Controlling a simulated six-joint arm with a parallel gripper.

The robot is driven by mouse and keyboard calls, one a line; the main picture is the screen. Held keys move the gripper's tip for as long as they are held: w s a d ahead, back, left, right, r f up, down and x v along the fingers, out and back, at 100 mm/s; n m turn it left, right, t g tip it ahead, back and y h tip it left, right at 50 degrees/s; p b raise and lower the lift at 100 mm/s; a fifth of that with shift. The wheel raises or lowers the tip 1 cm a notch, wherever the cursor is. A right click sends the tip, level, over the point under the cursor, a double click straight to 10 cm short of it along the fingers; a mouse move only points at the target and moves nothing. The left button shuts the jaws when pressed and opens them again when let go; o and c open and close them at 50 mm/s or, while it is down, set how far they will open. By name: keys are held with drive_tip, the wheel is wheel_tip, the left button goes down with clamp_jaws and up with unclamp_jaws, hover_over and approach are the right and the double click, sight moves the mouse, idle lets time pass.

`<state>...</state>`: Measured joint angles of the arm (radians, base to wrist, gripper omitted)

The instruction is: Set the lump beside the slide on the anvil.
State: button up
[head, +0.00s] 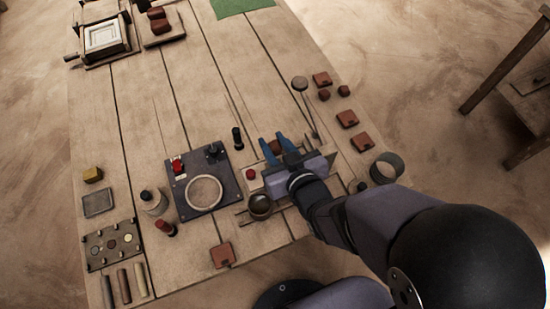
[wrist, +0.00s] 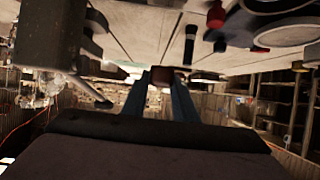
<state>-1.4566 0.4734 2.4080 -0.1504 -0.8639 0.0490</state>
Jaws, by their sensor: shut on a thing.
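My gripper (head: 278,143) is low over the right half of the table, its two blue fingers pointing to the far side. It is shut on a reddish-brown lump (head: 273,147), which shows between the fingertips in the wrist view (wrist: 163,76). A wooden-framed station (head: 246,184) lies under and beside my gripper, largely hidden by it. I cannot make out the slide and the anvil there, nor whether the lump touches anything below.
A dark plate with a pale ring (head: 203,193) lies left of my gripper. A black peg (head: 237,138) and a round-headed lever (head: 300,83) stand close by. Brown blocks (head: 347,119) and a grey cup (head: 386,167) are at right. The table's far middle is clear.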

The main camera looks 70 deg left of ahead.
drive_tip(key=shift+f, duration=5.05)
drive_tip(key=shift+f, duration=0.1)
drive_tip(key=shift+f+b, duration=0.15)
drive_tip(key=shift+b, duration=0.15)
drive_tip(key=o, duration=1.1)
drive_tip(key=shift+c, duration=0.2)
drive_tip(key=shift+r+p, duration=0.35)
drive_tip(key=shift+d, duration=0.3)
drive_tip(key=shift+b+v, duration=0.4)
drive_tip(key=shift+v, duration=2.05)
